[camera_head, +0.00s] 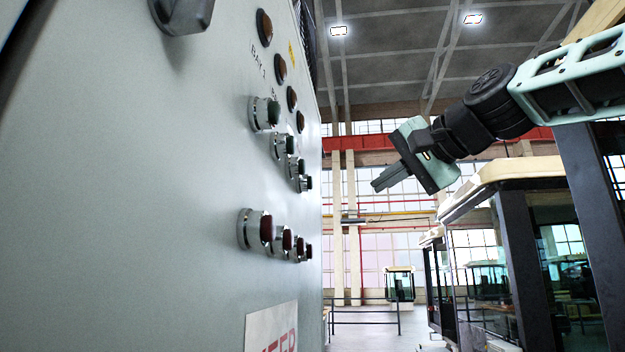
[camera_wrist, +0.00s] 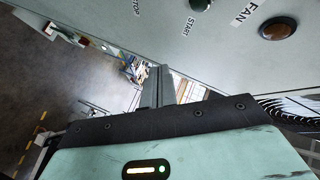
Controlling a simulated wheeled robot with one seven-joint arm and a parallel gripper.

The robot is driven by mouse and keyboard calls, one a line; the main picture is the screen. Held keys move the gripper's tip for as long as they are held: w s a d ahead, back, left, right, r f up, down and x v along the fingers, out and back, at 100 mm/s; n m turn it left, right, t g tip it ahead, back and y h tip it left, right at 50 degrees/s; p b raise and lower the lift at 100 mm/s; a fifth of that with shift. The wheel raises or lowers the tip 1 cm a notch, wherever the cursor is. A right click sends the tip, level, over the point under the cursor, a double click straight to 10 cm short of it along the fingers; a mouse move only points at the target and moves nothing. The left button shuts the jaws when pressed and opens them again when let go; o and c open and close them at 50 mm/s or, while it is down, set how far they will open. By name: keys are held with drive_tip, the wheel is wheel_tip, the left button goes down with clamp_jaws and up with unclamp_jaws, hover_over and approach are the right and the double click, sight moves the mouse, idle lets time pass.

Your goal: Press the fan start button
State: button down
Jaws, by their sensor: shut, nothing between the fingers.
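A grey control panel (camera_head: 130,200) fills the left of the head view, with a column of green buttons (camera_head: 274,113) above a column of red buttons (camera_head: 266,229). I cannot read there which belongs to the fan. In the wrist view, a FAN label (camera_wrist: 245,12) sits beside an amber lamp (camera_wrist: 278,28). A START label (camera_wrist: 188,27) is by a dark green button (camera_wrist: 200,4), cut by the top edge. My gripper (camera_head: 375,185) is shut and empty, to the right of the panel and apart from it. Its fingers also show in the wrist view (camera_wrist: 160,72).
Amber lamps (camera_head: 264,27) run above the green buttons, and a dark knob (camera_head: 182,12) juts out at top left. A sign (camera_head: 272,330) is low on the panel. A glazed cab (camera_head: 520,240) stands at right below my arm. Open air lies between gripper and panel.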

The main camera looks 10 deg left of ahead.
sight(311, 182)
drive_tip(key=shift+d+r, duration=0.15)
drive_tip(key=shift+r, duration=0.25)
drive_tip(key=a+p, duration=0.6)
drive_tip(key=a, duration=0.3)
drive_tip(key=shift+w+p, duration=0.15)
drive_tip(key=shift+p, duration=0.15)
idle(1.8)
drive_tip(key=shift+a+p, duration=0.35)
drive_tip(key=shift+p, duration=0.1)
